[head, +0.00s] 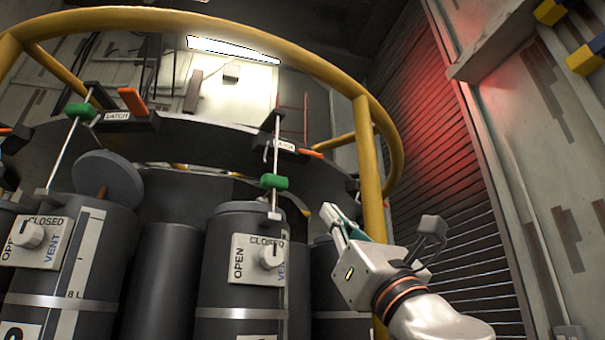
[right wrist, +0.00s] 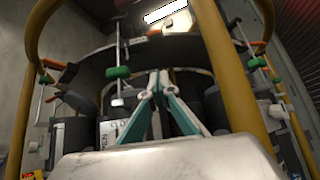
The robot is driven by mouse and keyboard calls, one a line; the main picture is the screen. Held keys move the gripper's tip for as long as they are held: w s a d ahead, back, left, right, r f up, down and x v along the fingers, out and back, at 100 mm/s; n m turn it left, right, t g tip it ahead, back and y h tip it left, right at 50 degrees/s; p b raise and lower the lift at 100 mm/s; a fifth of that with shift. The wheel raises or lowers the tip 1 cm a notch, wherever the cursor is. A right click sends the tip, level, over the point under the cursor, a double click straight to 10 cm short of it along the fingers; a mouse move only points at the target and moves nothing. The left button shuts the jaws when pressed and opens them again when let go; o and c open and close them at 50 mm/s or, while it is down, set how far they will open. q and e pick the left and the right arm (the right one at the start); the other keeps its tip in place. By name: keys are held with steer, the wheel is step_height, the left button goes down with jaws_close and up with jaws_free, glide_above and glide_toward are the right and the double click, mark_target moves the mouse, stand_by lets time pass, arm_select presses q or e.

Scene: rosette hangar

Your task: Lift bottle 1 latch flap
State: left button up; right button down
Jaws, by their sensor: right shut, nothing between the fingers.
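My right gripper (head: 330,210) is shut and empty, beside the yellow post to the right of the front grey bottle (head: 217,265). In the right wrist view its fingertips (right wrist: 157,76) meet, in front of the rosette. Above that bottle a latch (head: 285,146) on the dark ring has an orange flap (head: 311,153), apart from my gripper. A second latch (head: 117,116) with a raised-looking orange flap (head: 132,100) is above the left bottle (head: 105,255). The number labels are cut off, so I cannot tell which bottle is 1. My left gripper is not in view.
A yellow rail (head: 300,55) and its post (head: 372,180) frame the rosette close to my right gripper. Thin rods with green grips (head: 274,182) hang before the bottles. Vent knobs (head: 271,256) stick out at the front. A ribbed shutter (head: 440,180) stands at the right.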

mark_target(310, 154)
steer(key=shift+d, duration=0.1)
steer(key=shift+r, duration=0.1)
steer(key=w+a+r+p, duration=0.2)
steer(key=w+r+p, duration=0.1)
steer(key=r, duration=0.7)
steer(key=shift+w+a+r, duration=0.25)
steer(key=shift+w+a, duration=0.05)
steer(key=shift+w, duration=0.1)
